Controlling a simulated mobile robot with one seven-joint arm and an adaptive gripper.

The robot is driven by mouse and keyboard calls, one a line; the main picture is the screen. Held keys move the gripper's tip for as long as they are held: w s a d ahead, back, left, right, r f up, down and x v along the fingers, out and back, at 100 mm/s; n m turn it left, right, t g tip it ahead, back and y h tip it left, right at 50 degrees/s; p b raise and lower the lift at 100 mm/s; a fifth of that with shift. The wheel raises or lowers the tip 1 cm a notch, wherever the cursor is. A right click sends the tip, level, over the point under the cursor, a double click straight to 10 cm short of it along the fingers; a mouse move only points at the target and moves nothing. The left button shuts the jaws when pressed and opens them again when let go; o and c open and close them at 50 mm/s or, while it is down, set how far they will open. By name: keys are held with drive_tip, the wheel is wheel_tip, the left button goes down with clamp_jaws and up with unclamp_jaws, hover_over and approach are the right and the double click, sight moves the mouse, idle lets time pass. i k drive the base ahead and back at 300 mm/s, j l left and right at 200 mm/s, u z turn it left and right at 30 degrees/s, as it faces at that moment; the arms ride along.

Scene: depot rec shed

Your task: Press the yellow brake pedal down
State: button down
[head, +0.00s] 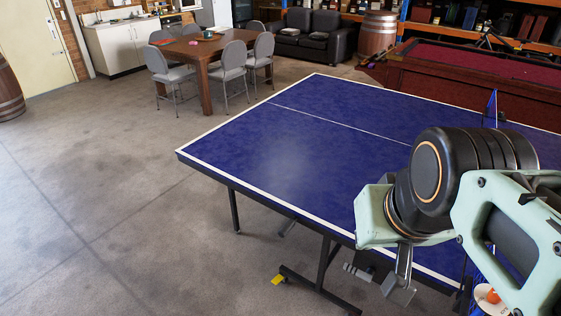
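The yellow brake pedal (278,279) is a small flat piece low by the floor, at the left end of the table's dark foot bar. My gripper (396,286) hangs down at the right, under my mint-green wrist, in front of the table's near edge. It is to the right of the pedal and clearly apart from it in the picture. My arm hides part of the gripper, and the gap between the fingers does not show clearly. I see nothing held in it.
The blue table-tennis table (270,150) overhangs the pedal, with its dark leg (323,262) close by. An orange ball (493,296) shows at the lower right. Open concrete floor (130,230) lies to the left. A dining table (207,45) with grey chairs stands behind.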

sight(276, 279)
drive_tip(key=u, duration=0.35)
drive_tip(key=i, duration=0.25)
drive_tip(key=z, duration=2.45)
drive_tip(key=k+j+u, duration=0.15)
drive_tip(key=j+u, duration=0.35)
drive_tip(key=j, duration=0.4)
drive_tip(key=j+u, duration=0.45)
drive_tip(key=j, duration=0.45)
